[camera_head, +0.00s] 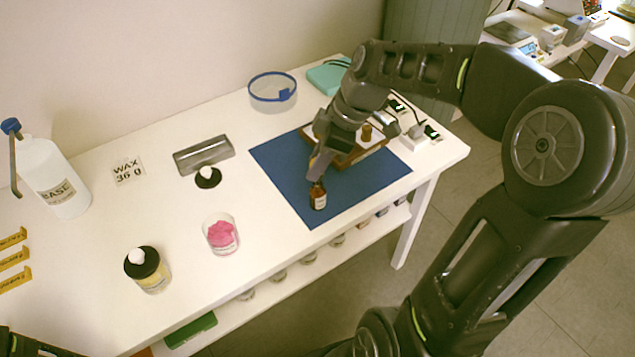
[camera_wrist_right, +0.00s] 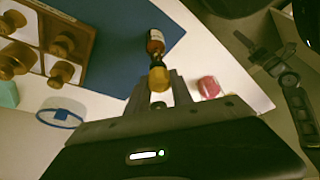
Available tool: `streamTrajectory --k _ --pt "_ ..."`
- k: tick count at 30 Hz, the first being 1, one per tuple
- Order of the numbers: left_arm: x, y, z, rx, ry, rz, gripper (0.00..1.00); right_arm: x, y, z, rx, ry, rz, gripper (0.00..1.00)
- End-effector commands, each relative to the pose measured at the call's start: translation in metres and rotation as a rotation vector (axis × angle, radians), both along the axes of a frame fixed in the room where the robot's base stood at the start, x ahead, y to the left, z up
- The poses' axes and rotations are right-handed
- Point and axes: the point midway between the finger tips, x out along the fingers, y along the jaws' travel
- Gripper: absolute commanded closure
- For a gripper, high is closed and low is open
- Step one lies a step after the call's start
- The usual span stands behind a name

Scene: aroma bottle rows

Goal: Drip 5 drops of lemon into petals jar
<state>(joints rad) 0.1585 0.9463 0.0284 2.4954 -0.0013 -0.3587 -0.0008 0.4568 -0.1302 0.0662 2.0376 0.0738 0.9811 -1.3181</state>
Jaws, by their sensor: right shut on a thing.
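A small brown dropper bottle (camera_head: 318,198) with a pale label is at the front part of the blue mat. In the right wrist view the bottle (camera_wrist_right: 156,42) has a dark collar and a yellow bulb (camera_wrist_right: 158,78). My right gripper (camera_head: 317,172) is above the bottle, shut on its yellow bulb between the fingers (camera_wrist_right: 160,90). I cannot read the label or tell whether the bottle touches the mat. The clear petals jar (camera_head: 221,236), with pink contents, stands open to the left; pink also shows in the right wrist view (camera_wrist_right: 209,87). Only a dark bit of my left arm shows at the lower left.
A wooden rack (camera_head: 362,150) with brown bottles stands behind on the blue mat (camera_head: 285,165).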

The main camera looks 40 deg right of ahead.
Motion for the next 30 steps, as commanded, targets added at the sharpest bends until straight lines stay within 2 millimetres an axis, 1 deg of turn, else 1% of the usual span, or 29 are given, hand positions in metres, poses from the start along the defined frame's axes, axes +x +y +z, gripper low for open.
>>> streamTrajectory --k 1,9,13,17,30 --pt "0.000 0.000 0.010 0.000 0.000 0.000 0.23 0.000 0.000 0.013 -0.001 -0.001 0.001 0.83" --pt "0.000 0.000 0.035 -0.001 0.001 0.002 0.23 0.000 0.000 0.048 -0.002 -0.002 0.001 0.83" --pt "0.000 0.000 0.044 -0.001 0.001 0.001 0.23 0.000 0.000 0.062 -0.001 -0.002 0.000 0.83" --pt "0.000 0.000 0.047 -0.001 0.001 0.001 0.23 0.000 -0.001 0.066 -0.001 -0.001 0.000 0.83" --pt "0.000 0.000 0.046 -0.001 0.001 0.001 0.23 0.000 0.000 0.065 -0.001 -0.001 0.000 0.83"
